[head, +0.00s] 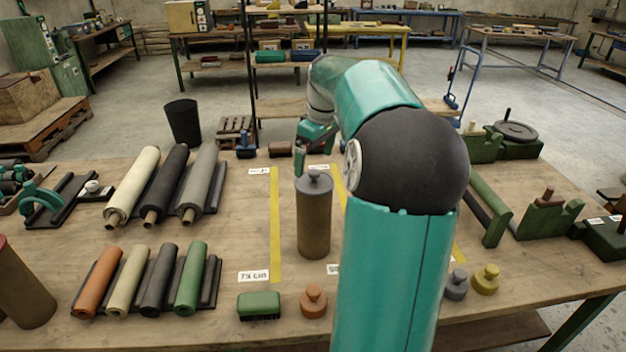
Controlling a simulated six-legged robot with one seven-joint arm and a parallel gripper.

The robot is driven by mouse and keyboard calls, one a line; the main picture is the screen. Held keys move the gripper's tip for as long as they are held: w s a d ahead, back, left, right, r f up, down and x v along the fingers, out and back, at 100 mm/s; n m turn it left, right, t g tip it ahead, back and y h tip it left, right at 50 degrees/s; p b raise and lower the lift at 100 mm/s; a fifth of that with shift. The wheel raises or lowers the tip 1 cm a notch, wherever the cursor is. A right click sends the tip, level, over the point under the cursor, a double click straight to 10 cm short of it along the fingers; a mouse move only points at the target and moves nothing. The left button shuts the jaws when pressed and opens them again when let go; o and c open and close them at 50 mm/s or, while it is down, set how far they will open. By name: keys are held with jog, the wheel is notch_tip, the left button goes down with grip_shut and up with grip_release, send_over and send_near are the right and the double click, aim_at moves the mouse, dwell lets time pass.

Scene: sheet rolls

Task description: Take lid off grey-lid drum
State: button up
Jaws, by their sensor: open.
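The drum (314,225) stands upright on the table, a tall brown-grey cylinder left of my arm. Its grey lid (314,183), with a small knob on top, sits on it. My gripper (300,160) hangs just above and behind the lid, slightly to the left in the picture. It looks apart from the knob, though the gap in depth is hard to judge. The gripper is open and I see nothing in it. My arm hides part of the table to the right of the drum.
Long rolls (180,178) and short rolls (140,280) lie on racks at left. A green brush (259,305) and an orange knobbed piece (313,300) stand in front of the drum. Grey (457,284) and yellow (486,281) knobbed pieces stand at right. A brown cylinder (22,285) stands far left.

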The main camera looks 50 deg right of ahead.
aim_at(314, 171)
jog(key=shift+s+f, duration=0.15)
jog(key=shift+f, duration=0.45)
jog(key=f, duration=0.3)
jog(key=shift+w+d+f, duration=0.1)
jog(key=shift+w+f, duration=0.15)
jog(key=shift+f, duration=0.1)
jog(key=shift+w+f, duration=0.15)
jog(key=shift+f, duration=0.15)
jog(key=c, duration=0.6)
jog(key=shift+r, duration=0.1)
